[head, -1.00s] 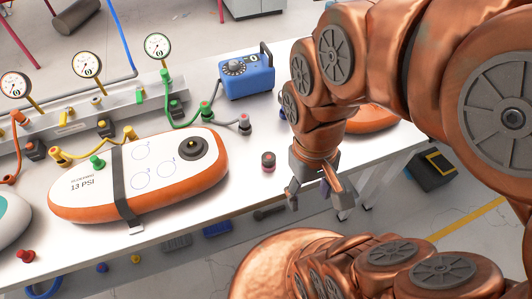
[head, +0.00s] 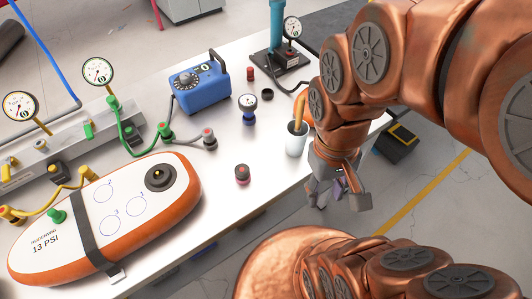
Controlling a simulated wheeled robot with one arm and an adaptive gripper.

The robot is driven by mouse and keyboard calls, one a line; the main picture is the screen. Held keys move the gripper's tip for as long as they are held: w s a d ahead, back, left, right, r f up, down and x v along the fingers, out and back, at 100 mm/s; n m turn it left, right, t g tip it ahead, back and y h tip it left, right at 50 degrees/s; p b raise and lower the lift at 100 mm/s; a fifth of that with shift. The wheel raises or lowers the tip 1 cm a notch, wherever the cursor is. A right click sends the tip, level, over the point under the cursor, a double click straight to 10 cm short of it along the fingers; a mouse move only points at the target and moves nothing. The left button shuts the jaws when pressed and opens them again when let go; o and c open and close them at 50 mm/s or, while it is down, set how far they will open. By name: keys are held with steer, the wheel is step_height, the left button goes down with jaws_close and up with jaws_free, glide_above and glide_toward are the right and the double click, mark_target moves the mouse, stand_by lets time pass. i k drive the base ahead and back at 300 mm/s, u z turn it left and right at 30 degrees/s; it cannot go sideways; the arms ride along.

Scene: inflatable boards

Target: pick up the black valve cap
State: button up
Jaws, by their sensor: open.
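A small, low black round piece (head: 267,95), which looks like the black valve cap, lies on the white table to the right of the blue box. A dark cap-like piece with a reddish band (head: 242,173) stands nearer the front edge. A black round valve fitting (head: 160,178) sits on the orange-and-white board (head: 140,215). My gripper (head: 340,201) is open, fingers down, with nothing seen between them. It appears beyond the table's front right edge, right of these pieces and apart from them.
A grey cup (head: 297,139) with an orange item stands close left of my gripper. The table's middle is mostly clear.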

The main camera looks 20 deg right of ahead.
mark_target(242, 171)
steer(key=z, duration=0.8)
steer(key=k, duration=0.9)
steer(key=u, duration=1.6)
